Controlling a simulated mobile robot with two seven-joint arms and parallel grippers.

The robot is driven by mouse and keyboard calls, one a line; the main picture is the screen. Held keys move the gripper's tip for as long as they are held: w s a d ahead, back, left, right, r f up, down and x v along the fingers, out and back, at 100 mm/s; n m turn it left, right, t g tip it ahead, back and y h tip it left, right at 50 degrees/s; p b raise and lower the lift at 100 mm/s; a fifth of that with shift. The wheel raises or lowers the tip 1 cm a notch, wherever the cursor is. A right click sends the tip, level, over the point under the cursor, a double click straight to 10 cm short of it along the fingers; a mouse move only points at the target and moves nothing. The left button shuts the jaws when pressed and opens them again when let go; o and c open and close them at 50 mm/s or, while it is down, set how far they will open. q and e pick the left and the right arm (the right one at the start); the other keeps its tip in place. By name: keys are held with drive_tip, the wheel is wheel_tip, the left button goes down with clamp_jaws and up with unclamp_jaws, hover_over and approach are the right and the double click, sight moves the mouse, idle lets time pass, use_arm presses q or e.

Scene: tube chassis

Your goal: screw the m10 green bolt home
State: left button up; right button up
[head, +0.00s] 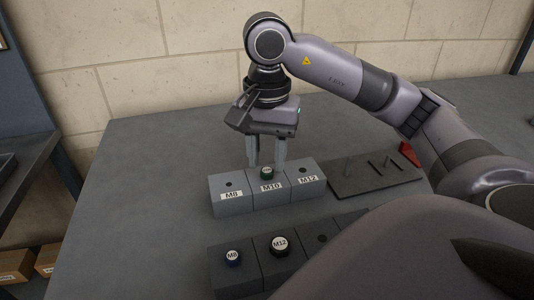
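The green bolt (266,171) stands in the hole of the middle block, labelled M10 (271,187). Its green head shows above the block's top; how deep it sits is hard to tell. My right gripper (267,158) points down just behind and above the bolt, its two fingers apart. The fingertips are near the back edge of the block row, one on each side of the green head in the picture. Whether they touch the bolt cannot be told. My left gripper is not in view.
Blocks M8 (232,196) and M12 (308,181) flank the middle one, with empty holes. A dark board with pegs (376,182) and a red object (410,153) lie right. The table's left is clear.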

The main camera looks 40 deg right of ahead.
drive_tip(key=n, duration=1.1)
drive_tip(key=shift+n, duration=0.4)
drive_tip(key=shift+f+b, duration=0.1)
drive_tip(key=shift+b, duration=0.25)
drive_tip(key=shift+f+b, duration=0.85)
drive_tip(key=shift+f, duration=0.05)
clamp_jaws()
drive_tip(key=m, duration=0.5)
drive_tip(key=shift+r+p, duration=0.1)
drive_tip(key=shift+p, duration=0.2)
